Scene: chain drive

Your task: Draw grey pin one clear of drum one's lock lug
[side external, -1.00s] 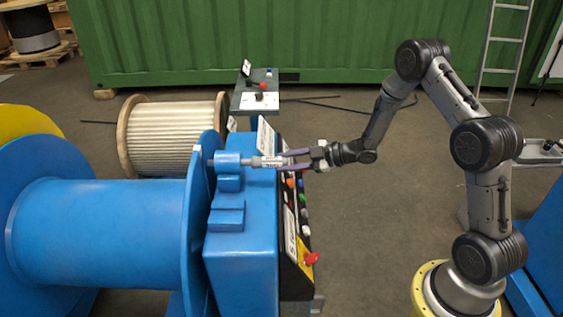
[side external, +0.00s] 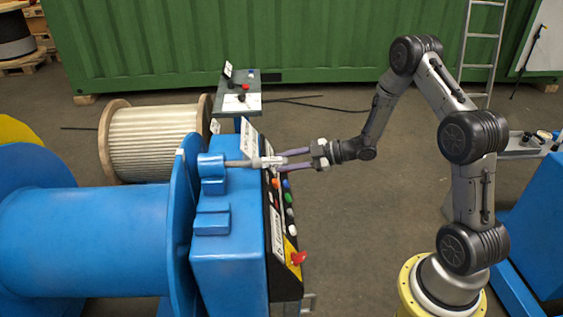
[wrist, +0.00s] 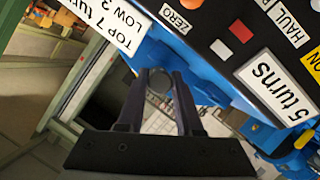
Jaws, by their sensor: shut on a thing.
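The grey pin (side external: 240,163) lies roughly level, with its pale head end in my gripper. Its bare shaft runs left to the blue lock lug (side external: 211,163) on top of the blue housing, beside the flange of drum one (side external: 95,238). The shaft's left end meets the lug's right face; I cannot tell whether its tip is still inside. My gripper (side external: 276,161) comes from the right and is shut on the pin head. In the wrist view, the pin's round grey end (wrist: 160,82) shows between the two dark fingers.
A cable reel (side external: 153,142) and a small table (side external: 238,92) stand behind. Open floor lies to the right of the panel.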

